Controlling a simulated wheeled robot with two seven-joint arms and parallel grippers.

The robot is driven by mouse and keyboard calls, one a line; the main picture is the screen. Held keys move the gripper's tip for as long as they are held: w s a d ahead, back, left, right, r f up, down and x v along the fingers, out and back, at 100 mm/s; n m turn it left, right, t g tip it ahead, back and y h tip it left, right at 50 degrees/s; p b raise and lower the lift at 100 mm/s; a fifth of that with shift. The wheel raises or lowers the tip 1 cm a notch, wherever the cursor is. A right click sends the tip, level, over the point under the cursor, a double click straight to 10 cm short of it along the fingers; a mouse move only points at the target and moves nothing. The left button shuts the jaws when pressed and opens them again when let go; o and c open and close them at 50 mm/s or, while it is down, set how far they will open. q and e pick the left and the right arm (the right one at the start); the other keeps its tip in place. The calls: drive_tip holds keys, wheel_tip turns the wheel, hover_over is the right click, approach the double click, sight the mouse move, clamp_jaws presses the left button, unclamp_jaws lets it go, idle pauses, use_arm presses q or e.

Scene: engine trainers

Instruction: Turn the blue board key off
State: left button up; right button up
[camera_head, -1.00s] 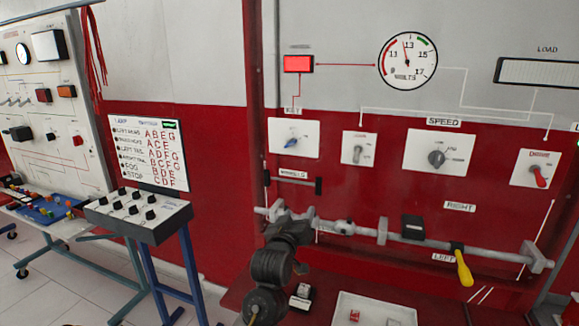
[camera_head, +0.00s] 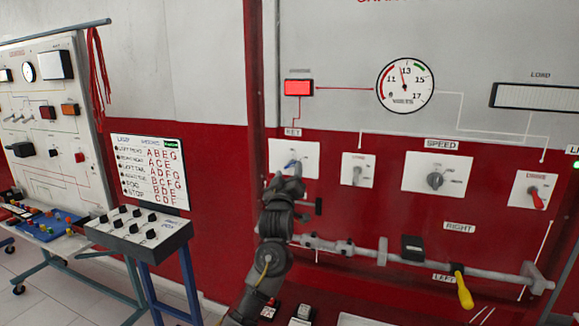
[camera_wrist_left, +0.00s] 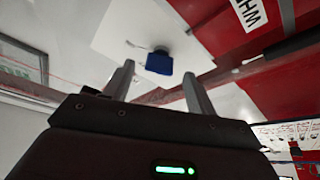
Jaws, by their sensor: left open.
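The blue board key (camera_head: 292,163) sits on a white plate (camera_head: 309,152) under the KEY label on the red panel. Its lower part is partly hidden by my gripper in the head view. In the left wrist view the blue key (camera_wrist_left: 159,63) stands out from the white plate, just beyond and between the two fingertips. My left gripper (camera_head: 287,180) is just below the key in the head view. In the left wrist view the gripper (camera_wrist_left: 157,76) is open and empty, its fingers apart. Whether it touches the key cannot be told. My right gripper is not in view.
A red indicator (camera_head: 298,88) glows above the key, left of a volt gauge (camera_head: 405,86). A toggle switch (camera_head: 357,173), a speed knob (camera_head: 435,180) and a red lever (camera_head: 536,197) are to the right. A grey bar (camera_head: 365,254) with a yellow handle (camera_head: 463,290) runs below.

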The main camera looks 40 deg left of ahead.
use_arm(q)
drive_tip(key=shift+x, duration=1.15)
